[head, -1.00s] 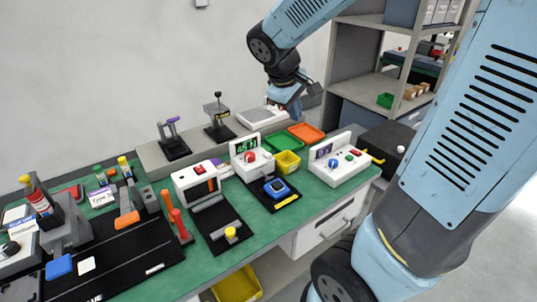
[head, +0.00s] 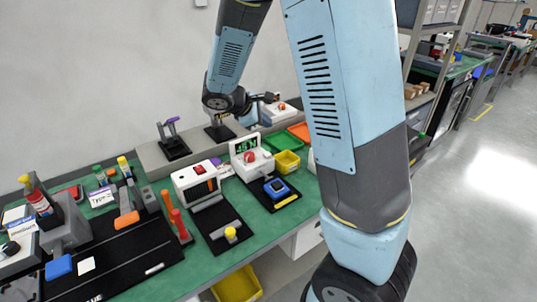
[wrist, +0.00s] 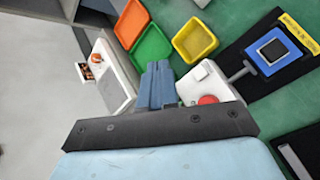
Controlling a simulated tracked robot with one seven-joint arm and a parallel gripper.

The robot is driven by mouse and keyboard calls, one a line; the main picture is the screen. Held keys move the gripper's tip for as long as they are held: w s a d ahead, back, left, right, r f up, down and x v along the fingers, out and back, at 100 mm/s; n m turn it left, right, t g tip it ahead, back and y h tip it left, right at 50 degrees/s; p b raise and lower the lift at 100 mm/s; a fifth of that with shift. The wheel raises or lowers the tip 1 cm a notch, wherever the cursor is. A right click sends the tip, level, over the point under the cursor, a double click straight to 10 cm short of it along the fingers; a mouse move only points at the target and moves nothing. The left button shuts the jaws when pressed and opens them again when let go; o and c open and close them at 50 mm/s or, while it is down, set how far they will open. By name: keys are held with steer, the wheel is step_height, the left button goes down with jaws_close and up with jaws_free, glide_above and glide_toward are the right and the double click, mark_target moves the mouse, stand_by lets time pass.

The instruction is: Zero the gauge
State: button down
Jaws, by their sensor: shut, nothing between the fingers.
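No label marks the gauge. A small blue device with a dark screen (head: 277,188) lies on a black mat with a yellow front strip. It also shows in the wrist view (wrist: 272,50). Behind it stands a white instrument (head: 256,163) with a green-lit display and a red knob; its white body and knob appear in the wrist view (wrist: 208,85). My gripper (head: 258,114) is above the back ledge, behind and above this instrument. In the wrist view its blue fingers (wrist: 158,84) are shut and empty, overlapping the view beside the white body. Contact cannot be judged.
Green (head: 284,142), orange (head: 300,131) and yellow (head: 287,161) trays sit close to the instrument. My arm hides the bench's right end.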

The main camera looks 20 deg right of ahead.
mark_target(266, 155)
steer(key=shift+f, duration=4.4)
steer(key=shift+s+f, duration=0.1)
steer(key=shift+f, duration=0.75)
steer(key=shift+r, duration=0.95)
steer(key=shift+r, duration=2.5)
